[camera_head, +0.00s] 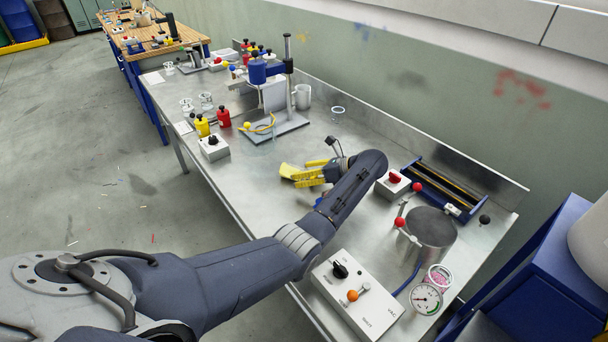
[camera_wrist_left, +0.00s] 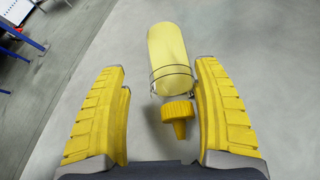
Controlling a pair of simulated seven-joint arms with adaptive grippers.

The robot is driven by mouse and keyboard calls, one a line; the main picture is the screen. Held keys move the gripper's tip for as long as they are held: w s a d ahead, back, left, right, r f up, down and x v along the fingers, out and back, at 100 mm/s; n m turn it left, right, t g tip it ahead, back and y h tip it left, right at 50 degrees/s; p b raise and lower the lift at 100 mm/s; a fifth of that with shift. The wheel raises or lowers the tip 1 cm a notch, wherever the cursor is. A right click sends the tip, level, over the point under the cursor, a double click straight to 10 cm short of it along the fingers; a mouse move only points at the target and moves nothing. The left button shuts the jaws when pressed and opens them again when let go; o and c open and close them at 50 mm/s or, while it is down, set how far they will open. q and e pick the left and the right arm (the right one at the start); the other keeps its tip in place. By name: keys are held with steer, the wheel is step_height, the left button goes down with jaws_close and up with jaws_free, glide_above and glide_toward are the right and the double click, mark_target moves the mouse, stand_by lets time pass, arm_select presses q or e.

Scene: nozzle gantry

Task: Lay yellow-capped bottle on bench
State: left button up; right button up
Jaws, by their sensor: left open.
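The yellow-capped bottle (camera_wrist_left: 168,55) has a pale yellow body with a clear rim near its neck and a darker yellow cap (camera_wrist_left: 180,112). It appears to lie on its side on the metal bench (camera_head: 265,205), cap towards my wrist; whether it touches the bench is hard to tell. In the head view the bottle (camera_head: 288,170) is small and partly hidden by the fingers. My left gripper (camera_wrist_left: 160,78) is open, with one yellow finger on each side of the cap and neck and gaps showing on both sides. It also shows mid-bench in the head view (camera_head: 302,172).
A switch box (camera_head: 214,147), yellow and red bottles (camera_head: 223,117) and a blue-headed stand (camera_head: 287,85) are farther back. A control box (camera_head: 357,295), metal cylinder (camera_head: 432,228) and black-and-blue tray (camera_head: 445,188) are nearer. The bench is clear left of the gripper.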

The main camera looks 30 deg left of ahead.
arm_select(q)
steer(key=shift+v, duration=3.8)
